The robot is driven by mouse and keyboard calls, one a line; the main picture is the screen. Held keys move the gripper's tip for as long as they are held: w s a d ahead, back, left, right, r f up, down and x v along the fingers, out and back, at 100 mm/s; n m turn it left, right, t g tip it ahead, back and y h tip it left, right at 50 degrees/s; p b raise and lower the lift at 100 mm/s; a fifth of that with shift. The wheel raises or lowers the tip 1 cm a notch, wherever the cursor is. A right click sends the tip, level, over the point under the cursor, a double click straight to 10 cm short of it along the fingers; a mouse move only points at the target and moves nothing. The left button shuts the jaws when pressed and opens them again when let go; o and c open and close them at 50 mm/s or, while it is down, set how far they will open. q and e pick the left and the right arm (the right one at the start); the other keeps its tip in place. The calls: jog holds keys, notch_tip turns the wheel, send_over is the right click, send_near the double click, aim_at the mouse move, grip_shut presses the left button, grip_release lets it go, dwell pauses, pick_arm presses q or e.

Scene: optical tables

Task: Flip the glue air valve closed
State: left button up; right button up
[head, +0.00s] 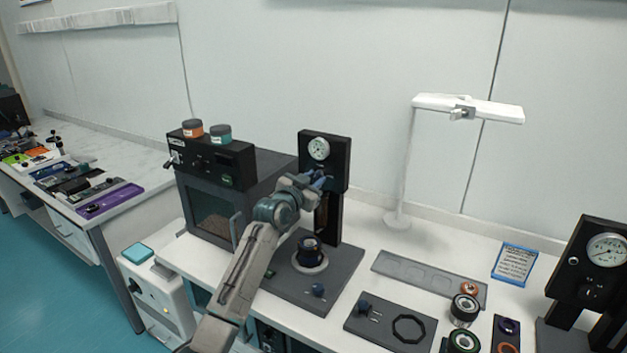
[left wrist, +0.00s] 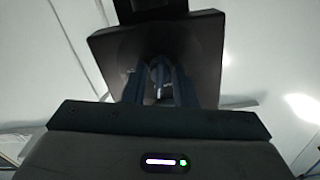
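A black gauge head (head: 338,142) with a round white dial (head: 319,149) stands on a dark column at the back of the table. My left gripper (head: 322,182) is at the lower front of this head. It hides most of what is there, so I cannot make out the valve in the head view. In the left wrist view, the two dark fingers (left wrist: 158,88) point at the black housing (left wrist: 108,48) with a gap between them. A small grey lever-like part (left wrist: 158,76) shows in the gap; contact is unclear. My right gripper is not in view.
A black oven-like box (head: 212,205) with two jars on top stands left of the gauge head. A dark base plate (head: 338,290) bears a round black part (head: 310,250) under it. A white lamp (head: 468,106), a grey tray (head: 415,272) and a second gauge stand (head: 592,262) are to the right.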

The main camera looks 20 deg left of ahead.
pick_arm(q)
grip_shut()
jog(key=n+p, duration=0.1)
jog(key=n, duration=0.2)
jog(key=shift+o, duration=1)
grip_release()
